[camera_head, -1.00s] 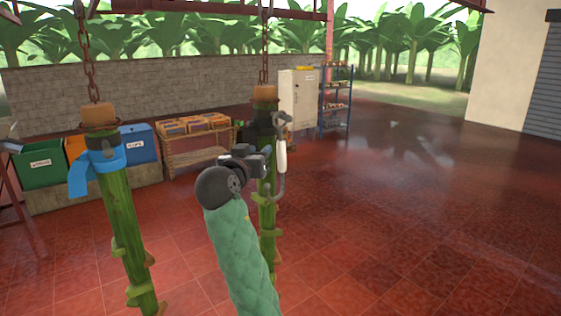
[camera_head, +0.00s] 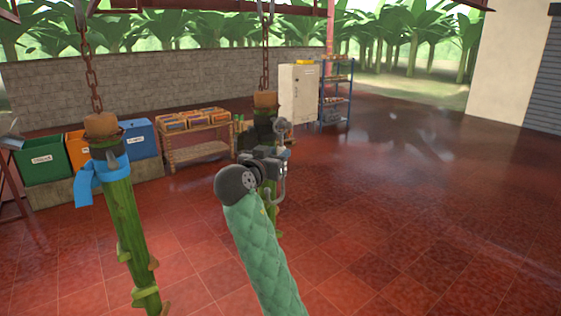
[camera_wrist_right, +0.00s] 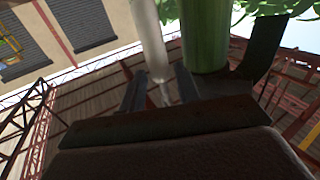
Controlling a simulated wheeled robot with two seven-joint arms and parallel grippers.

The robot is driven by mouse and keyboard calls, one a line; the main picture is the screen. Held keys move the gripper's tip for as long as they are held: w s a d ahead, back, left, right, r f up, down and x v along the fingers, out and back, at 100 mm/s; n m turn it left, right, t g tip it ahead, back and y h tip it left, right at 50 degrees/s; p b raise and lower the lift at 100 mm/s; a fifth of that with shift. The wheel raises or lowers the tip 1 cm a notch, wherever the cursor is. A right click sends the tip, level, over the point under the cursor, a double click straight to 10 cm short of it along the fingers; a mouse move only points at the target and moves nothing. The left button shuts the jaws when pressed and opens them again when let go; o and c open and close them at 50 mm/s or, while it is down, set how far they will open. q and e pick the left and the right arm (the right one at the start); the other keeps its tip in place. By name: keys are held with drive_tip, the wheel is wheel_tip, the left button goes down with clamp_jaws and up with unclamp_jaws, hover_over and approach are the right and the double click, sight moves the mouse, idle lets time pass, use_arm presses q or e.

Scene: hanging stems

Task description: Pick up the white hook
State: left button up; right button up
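The white hook shows in the right wrist view as a pale handle (camera_wrist_right: 150,38) with a thin grey metal shaft below it. It hangs beside a green stem (camera_wrist_right: 204,38). The two dark fingers of my right gripper (camera_wrist_right: 160,92) stand apart, one on each side of the shaft, with gaps visible. My left gripper is not in view.
Another hanging stem with a blue band (camera_head: 104,170) stands to the left on a chain. Green, orange and blue bins (camera_head: 138,140), a wooden rack (camera_head: 200,153), a white cabinet (camera_head: 299,95) and a blue shelf (camera_head: 337,95) stand behind. The red tiled floor at right is clear.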

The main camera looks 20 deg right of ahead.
sight(279, 151)
drive_tip(key=shift+w+d+r+p, duration=0.25)
drive_tip(key=shift+w+d+p, duration=0.4)
drive_tip(key=shift+d, duration=0.05)
drive_tip(key=shift+w+d+f, duration=0.2)
drive_tip(key=shift+w+d, duration=0.15)
drive_tip(key=shift+w, duration=0.1)
clamp_jaws()
